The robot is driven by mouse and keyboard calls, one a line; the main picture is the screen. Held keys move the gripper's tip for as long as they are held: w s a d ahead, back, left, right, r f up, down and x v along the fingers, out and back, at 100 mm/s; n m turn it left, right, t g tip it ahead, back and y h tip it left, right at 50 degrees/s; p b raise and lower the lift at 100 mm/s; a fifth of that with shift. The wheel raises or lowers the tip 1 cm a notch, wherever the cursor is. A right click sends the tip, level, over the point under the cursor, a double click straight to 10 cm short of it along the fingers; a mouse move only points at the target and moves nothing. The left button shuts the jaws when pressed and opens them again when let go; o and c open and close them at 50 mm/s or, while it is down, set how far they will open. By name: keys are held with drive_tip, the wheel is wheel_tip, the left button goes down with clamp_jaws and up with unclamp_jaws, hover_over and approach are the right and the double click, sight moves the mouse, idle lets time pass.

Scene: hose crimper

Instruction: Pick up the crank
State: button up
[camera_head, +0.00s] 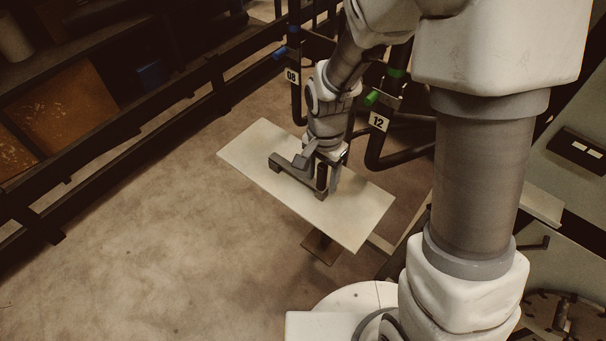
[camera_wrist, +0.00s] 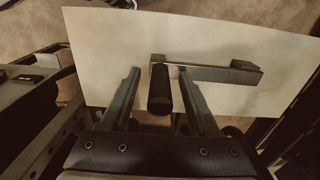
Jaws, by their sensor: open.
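The crank (camera_head: 297,179) is a grey bar with a raised block at one end and a dark upright handle at the other. It lies on a pale narrow table (camera_head: 250,148). In the wrist view the crank's bar (camera_wrist: 215,74) runs to the right, and its black handle (camera_wrist: 160,92) points toward the camera. My gripper (camera_wrist: 159,72) is open, with one finger on each side of the handle. Gaps show between the handle and both fingers, so it is not gripped. In the head view my gripper (camera_head: 322,166) is low over the table at the handle end.
Dark pipe racks with tags 08 (camera_head: 292,76) and 12 (camera_head: 379,121) stand close behind and right of the table. A dark shelf with rails (camera_head: 130,142) runs along the left. The floor (camera_head: 150,240) left of the table is clear. The table is otherwise bare.

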drive_tip(key=shift+c, duration=0.2)
clamp_jaws()
idle(1.2)
